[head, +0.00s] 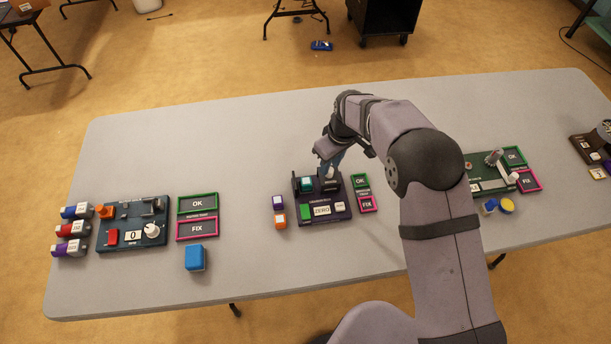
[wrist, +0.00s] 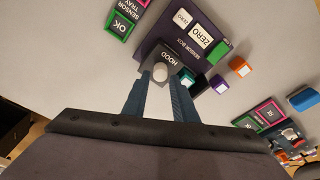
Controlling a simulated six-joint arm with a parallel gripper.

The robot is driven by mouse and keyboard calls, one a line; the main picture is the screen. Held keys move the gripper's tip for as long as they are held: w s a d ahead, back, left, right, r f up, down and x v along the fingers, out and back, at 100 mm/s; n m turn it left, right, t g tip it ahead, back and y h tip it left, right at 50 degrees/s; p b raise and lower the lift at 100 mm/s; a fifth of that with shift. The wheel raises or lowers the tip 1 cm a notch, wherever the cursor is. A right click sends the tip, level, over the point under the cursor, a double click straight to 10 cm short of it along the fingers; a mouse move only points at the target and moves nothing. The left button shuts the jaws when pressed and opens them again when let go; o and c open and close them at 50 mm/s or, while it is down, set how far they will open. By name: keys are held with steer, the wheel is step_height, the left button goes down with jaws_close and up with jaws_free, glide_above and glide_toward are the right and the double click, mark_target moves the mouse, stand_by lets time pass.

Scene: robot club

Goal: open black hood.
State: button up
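The black hood (wrist: 168,53) is a dark block labelled HOOD on the purple sensor box (wrist: 152,38), with a pale round knob (wrist: 160,72) on it. It appears to be down. In the head view, the hood (head: 331,185) sits at the back right of the sensor box (head: 322,219). My gripper (wrist: 160,80) is over the hood, with its two blue fingers apart, one on each side of the knob. I cannot tell whether either fingertip touches it. In the head view, my gripper (head: 329,169) partly hides the knob.
A teal block (head: 307,184) sits beside the hood. Purple and orange cubes (head: 279,221) lie left of the box, and OK/FIX trays (head: 364,192) stand to its right. A dark blue panel (head: 132,222) is further left, a green one (head: 486,172) further right.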

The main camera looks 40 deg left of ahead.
steer(key=shift+r+p, duration=0.9)
steer(key=shift+r, duration=0.9)
steer(key=shift+w+m, duration=0.1)
steer(key=shift+m, duration=0.8)
steer(key=s+d+f, duration=0.2)
steer(key=s+d+f+m+g+h, duration=0.1)
steer(key=s+d+f, duration=0.1)
steer(key=d, duration=0.1)
steer(key=s+d+f+m+h, duration=0.1)
steer(key=s+d+f, duration=0.1)
steer(key=shift+s+d, duration=0.3)
steer(key=shift+d, duration=0.05)
steer(key=s+d+r+m+g, duration=0.1)
steer(key=s+d+r+m, duration=0.2)
steer(key=d, duration=0.6)
steer(key=s+d+r+m+g+h, duration=0.1)
steer(key=s+d+r, duration=0.4)
steer(key=d, duration=0.4)
steer(key=s+d+r+m, duration=0.2)
steer(key=s+d, duration=0.3)
steer(key=d, duration=0.4)
steer(key=w+d+r+m+t+y, duration=0.1)
steer(key=w+d+r+m+t, duration=0.1)
steer(key=w+d+r+m, duration=0.2)
steer(key=shift+d+r+m+t, duration=0.3)
steer(key=shift+d+r+m, duration=0.3)
steer(key=shift+d+r, duration=0.7)
